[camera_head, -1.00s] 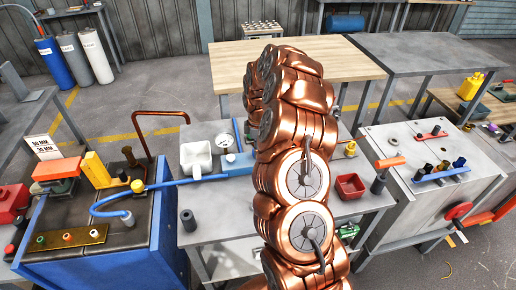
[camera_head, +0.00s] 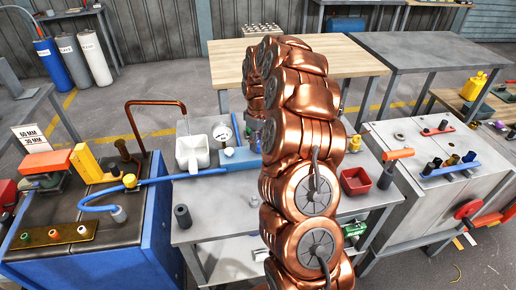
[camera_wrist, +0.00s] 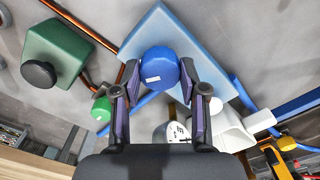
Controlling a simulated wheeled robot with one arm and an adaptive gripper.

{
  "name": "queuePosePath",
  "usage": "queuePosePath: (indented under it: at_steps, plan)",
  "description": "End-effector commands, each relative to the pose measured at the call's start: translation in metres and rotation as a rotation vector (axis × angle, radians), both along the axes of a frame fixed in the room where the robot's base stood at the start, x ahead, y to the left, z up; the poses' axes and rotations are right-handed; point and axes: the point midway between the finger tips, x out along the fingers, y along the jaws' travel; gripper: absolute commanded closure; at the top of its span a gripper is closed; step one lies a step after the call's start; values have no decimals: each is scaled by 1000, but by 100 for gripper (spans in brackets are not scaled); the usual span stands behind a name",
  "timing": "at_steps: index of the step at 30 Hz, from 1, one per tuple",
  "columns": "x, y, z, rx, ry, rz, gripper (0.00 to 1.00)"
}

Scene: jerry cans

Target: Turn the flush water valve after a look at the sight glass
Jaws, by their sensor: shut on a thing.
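In the wrist view, a round blue knob (camera_wrist: 158,65) with a small white label stands against a light blue block (camera_wrist: 143,40). My gripper (camera_wrist: 157,85) has one dark finger on each side of the knob and is shut on it. In the head view, my copper arm hides the gripper and the knob. A white round dial (camera_head: 222,134) stands on the middle bench beside a white jug (camera_head: 192,152). The dial also shows in the wrist view (camera_wrist: 173,132), below the knob; its reading is too small to tell. I cannot identify the sight glass surely.
A copper pipe (camera_head: 155,103) arches toward the jug. A blue hose (camera_head: 150,183) crosses to the left bench. A red bin (camera_head: 355,181) and a dark cylinder (camera_head: 182,216) stand on the middle bench. A green block (camera_wrist: 55,50) is left of my gripper.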

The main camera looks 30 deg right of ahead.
Motion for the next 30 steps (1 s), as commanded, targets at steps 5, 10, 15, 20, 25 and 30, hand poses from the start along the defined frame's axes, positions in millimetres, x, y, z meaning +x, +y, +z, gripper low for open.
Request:
queuePosePath:
  at_steps: [5,10,15,20,25,30]
  plan:
    - [1,-1,-5,-2,-4,-167,92]
    - [0,0,-5,-1,-1,-328,92]
    - [0,0,-5,0,0,-489,92]
    - [1,0,-3,-1,-3,-638,92]
    - [0,-1,-2,0,-2,-780,92]
    - [0,0,-1,0,-2,-893,92]
